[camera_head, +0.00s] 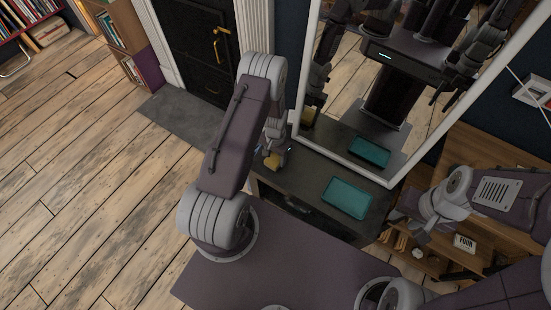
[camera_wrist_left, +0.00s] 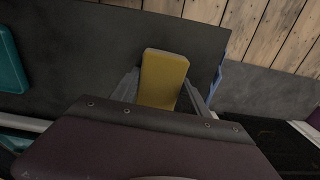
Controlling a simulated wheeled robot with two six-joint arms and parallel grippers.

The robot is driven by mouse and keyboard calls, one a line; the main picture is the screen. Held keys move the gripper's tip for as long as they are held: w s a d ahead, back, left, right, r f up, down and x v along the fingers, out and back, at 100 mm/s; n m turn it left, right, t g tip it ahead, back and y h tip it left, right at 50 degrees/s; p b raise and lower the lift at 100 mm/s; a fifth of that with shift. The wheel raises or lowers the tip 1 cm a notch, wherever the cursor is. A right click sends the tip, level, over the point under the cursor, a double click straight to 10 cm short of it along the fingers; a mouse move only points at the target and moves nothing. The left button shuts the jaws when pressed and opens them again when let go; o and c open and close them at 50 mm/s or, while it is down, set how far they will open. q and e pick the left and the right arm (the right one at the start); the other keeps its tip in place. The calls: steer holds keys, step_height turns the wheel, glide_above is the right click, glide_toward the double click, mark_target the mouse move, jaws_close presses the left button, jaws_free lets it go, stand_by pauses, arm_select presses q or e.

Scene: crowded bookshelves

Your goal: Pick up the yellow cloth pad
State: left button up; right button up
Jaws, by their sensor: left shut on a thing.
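The yellow cloth pad (camera_wrist_left: 164,76) stands out between the two fingers of my left gripper (camera_wrist_left: 162,95) in the left wrist view. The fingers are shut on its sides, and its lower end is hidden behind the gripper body. In the head view the pad (camera_head: 272,162) shows small at the tip of my left gripper (camera_head: 274,155), over the left end of the dark cabinet top. I cannot tell whether it touches the top. My right gripper (camera_head: 415,211) is at the right, over the wooden shelf unit; its fingers are not clear.
A teal rectangular item (camera_head: 348,198) lies on the dark cabinet top (camera_head: 306,178), right of the pad. A large white-framed mirror (camera_head: 395,177) stands behind the cabinet and reflects me. A wooden shelf unit (camera_head: 478,147) stands at the right. Open wooden floor (camera_head: 90,180) lies at the left.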

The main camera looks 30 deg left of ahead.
mark_target(278, 157)
arm_select(q)
steer(key=shift+r, duration=0.1)
steer(key=r, duration=0.1)
steer(key=r+p, duration=0.1)
steer(key=r, duration=0.1)
steer(key=r+p, duration=0.1)
steer(key=shift+w+d+r, duration=0.15)
steer(key=shift+d+r, duration=0.2)
steer(key=w+d+r+p, duration=0.1)
steer(key=w+d+r, duration=0.1)
steer(key=d+r, duration=0.4)
steer(key=d, duration=0.4)
steer(key=shift+w+d+p, duration=0.25)
steer(key=shift+d+p, duration=0.05)
steer(key=shift+p, duration=0.05)
